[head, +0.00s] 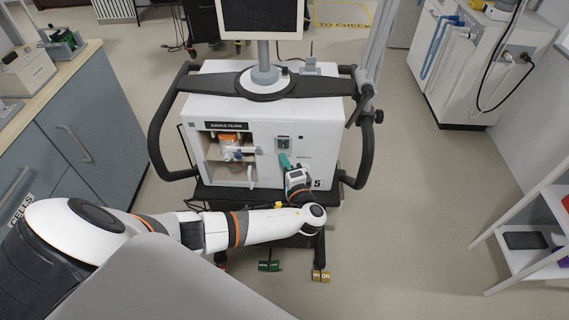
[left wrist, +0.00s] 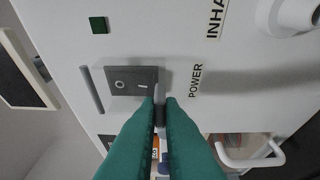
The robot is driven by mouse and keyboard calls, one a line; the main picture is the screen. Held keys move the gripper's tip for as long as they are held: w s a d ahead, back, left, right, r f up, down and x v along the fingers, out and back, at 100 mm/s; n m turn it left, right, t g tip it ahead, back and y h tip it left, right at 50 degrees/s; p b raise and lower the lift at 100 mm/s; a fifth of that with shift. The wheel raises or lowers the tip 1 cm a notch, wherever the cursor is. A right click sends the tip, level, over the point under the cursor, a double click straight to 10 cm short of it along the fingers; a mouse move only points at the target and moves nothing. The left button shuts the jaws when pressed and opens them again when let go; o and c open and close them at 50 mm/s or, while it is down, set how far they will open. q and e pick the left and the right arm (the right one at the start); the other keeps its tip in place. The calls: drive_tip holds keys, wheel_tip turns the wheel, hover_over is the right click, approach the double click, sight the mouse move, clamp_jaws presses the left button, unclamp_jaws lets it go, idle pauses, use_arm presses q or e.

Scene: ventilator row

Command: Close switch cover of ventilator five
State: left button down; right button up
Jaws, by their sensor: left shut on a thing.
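Ventilator five (head: 322,120) is a white cabinet marked 5, with a monitor on top. Its power switch (left wrist: 133,81) is a dark grey rocker marked O and I, beside the word POWER in the left wrist view. In the head view the switch area (head: 284,143) is a small framed square on the front panel. My left gripper (head: 284,158) has teal fingers just below it. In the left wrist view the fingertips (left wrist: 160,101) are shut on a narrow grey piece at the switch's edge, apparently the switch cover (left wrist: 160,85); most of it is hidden.
An open compartment (head: 229,175) with bottles and a white handle is on the cabinet's left front. Black side handles (head: 157,135) flank the ventilator. A blue-grey counter (head: 85,125) stands left, and a white shelf (head: 520,262) right.

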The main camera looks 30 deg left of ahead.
use_arm(q)
drive_tip(key=c, duration=1.6)
unclamp_jaws()
drive_tip(key=shift+o, duration=0.2)
drive_tip(key=b+v, duration=0.2)
drive_tip(key=v, duration=1)
